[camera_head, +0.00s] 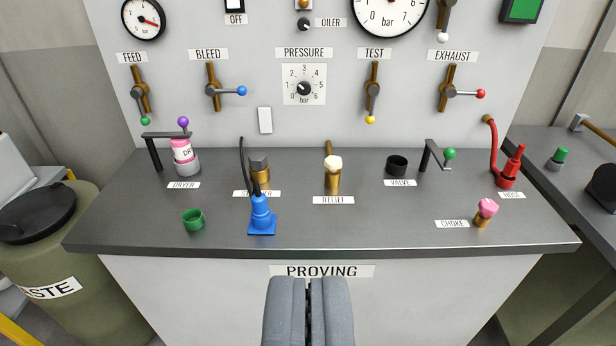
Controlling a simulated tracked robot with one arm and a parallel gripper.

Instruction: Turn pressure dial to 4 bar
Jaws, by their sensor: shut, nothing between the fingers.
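The pressure dial (304,88) is a small black knob on a square white scale plate, on the upright panel under the PRESSURE label (304,53). The scale runs from 0 at lower left over 3 at the top to 6 at lower right, marked bar. The knob's pointer is too small to read surely. My gripper (308,284) is at the bottom middle, in front of the bench's front face, well below and apart from the dial. Its two grey fingers are shut with nothing between them.
The dark bench top (300,215) carries a blue bottle-like tool (261,215), a brass relief valve (333,174), a green cup (193,219) and a pink choke knob (487,208). Lever valves flank the dial, BLEED (213,88) left and TEST (373,90) right. A waste drum (50,250) stands left.

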